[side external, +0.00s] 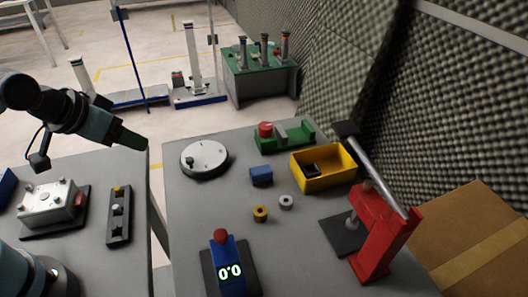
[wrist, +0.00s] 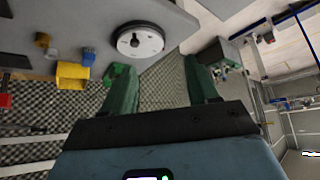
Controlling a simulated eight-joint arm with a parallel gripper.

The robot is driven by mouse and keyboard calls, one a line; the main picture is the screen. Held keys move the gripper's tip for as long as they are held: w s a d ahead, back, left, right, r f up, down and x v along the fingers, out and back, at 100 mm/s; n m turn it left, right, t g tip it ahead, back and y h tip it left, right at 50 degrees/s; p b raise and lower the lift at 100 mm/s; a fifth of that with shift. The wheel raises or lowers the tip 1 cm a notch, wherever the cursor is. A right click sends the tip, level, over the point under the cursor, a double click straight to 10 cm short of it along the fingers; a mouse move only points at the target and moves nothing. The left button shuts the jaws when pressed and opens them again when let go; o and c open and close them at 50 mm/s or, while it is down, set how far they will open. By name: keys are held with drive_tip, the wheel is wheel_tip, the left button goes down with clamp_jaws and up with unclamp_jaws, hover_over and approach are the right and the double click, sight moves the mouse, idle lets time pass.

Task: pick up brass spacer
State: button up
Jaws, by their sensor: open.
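The brass spacer (side external: 260,213) is a small yellow-brown ring on the grey table, in front of the blue block and left of a silver ring. In the wrist view, a small brownish piece (wrist: 42,40) at the upper left looks like it, but is too small to be sure. My gripper (side external: 132,141) is raised at the left in the side view, well apart from the spacer. In the wrist view its two green fingers (wrist: 163,82) stand wide apart with nothing between them.
Near the spacer are the silver ring (side external: 286,201), blue block (side external: 261,176) and yellow bin (side external: 316,183). A blue device (side external: 229,268) with a red knob stands in front, a red press (side external: 378,235) to the right, a round white dial (side external: 204,157) behind left.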

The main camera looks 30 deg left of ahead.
drive_tip(key=w+d+f+n+g+h, duration=0.1)
drive_tip(key=w+d+n+g+h, duration=0.3)
drive_tip(key=d+n+h, duration=0.3)
drive_tip(key=w+d+f+n+g+h, duration=0.1)
drive_tip(key=w+d+n+g+h, duration=0.35)
drive_tip(key=d+n, duration=0.35)
drive_tip(key=g+h, duration=0.2)
approach(258, 209)
drive_tip(key=shift+s+d, duration=0.2)
drive_tip(key=shift+d, duration=0.55)
drive_tip(key=shift+s+d+f, duration=0.1)
drive_tip(key=shift+d+f, duration=0.1)
drive_tip(key=shift+f, duration=0.05)
drive_tip(key=shift+y, duration=0.25)
drive_tip(key=shift+x, duration=3.6)
